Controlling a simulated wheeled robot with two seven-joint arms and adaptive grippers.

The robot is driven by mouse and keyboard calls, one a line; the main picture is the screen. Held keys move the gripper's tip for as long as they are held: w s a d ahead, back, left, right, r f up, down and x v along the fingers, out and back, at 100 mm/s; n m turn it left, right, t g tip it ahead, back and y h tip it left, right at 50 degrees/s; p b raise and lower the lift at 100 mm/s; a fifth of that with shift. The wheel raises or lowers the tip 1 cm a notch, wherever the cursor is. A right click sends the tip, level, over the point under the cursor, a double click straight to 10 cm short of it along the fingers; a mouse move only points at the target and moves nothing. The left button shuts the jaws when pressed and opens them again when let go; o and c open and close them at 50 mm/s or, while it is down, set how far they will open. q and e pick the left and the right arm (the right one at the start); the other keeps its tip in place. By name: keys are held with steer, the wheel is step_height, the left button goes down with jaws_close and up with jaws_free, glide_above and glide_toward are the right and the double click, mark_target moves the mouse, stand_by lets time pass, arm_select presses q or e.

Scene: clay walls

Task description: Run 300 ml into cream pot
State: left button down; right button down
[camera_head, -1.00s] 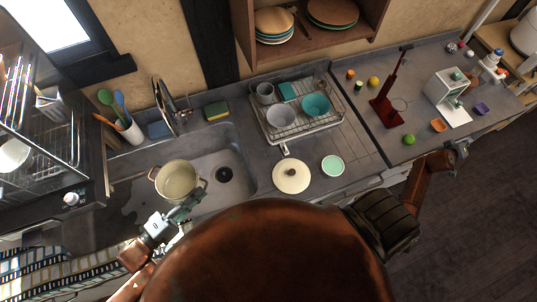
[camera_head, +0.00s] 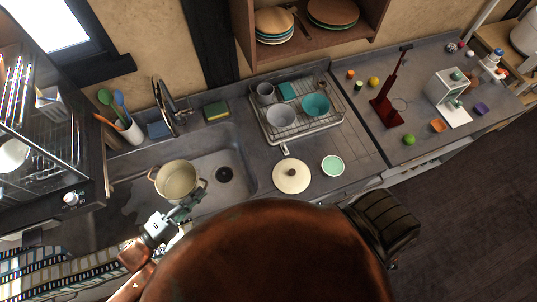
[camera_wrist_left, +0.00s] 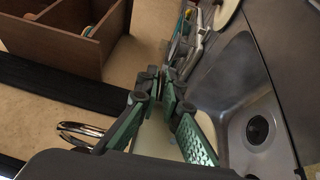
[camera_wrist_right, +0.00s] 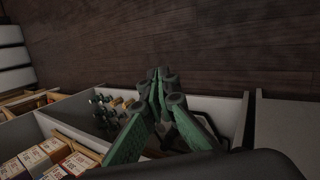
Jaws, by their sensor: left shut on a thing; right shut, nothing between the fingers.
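The cream pot (camera_head: 177,180) is over the left part of the sink (camera_head: 226,150), upright, its open top facing up. My left gripper (camera_head: 190,203) is shut on the pot at its near right side, by a handle. In the left wrist view the left gripper's fingers (camera_wrist_left: 165,88) meet in front of the pale pot (camera_wrist_left: 155,138), which they mostly hide. The faucet (camera_head: 168,100) stands behind the sink, and its chrome part (camera_wrist_left: 80,130) shows in the left wrist view. I cannot tell whether water runs. My right gripper (camera_wrist_right: 160,85) shows only in its wrist view, shut and empty.
A cream lid (camera_head: 291,176) and a mint dish (camera_head: 333,166) lie on the counter right of the sink. A dish rack (camera_head: 300,125) with bowls stands behind them. A utensil cup (camera_head: 131,132) is left of the faucet. An open drawer (camera_wrist_right: 70,118) lies below the right gripper.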

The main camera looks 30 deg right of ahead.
arm_select(q)
steer(key=shift+r, duration=3.15)
arm_select(e)
steer(key=w+a+f+n+t+y, duration=0.1)
steer(key=a+f, duration=0.4)
steer(key=a, duration=0.7)
steer(key=w+a+f+n+t+y, duration=0.1)
steer(key=a+f, duration=0.5)
steer(key=a, duration=0.7)
steer(key=w+a+f+t+y, duration=0.2)
steer(key=a+f, duration=0.3)
steer(key=a, duration=0.7)
steer(key=shift+w+a+f+n+y, duration=0.15)
steer(key=shift+a+f+n+y, duration=0.2)
steer(key=shift+y, duration=0.35)
arm_select(q)
steer(key=shift+d, duration=0.1)
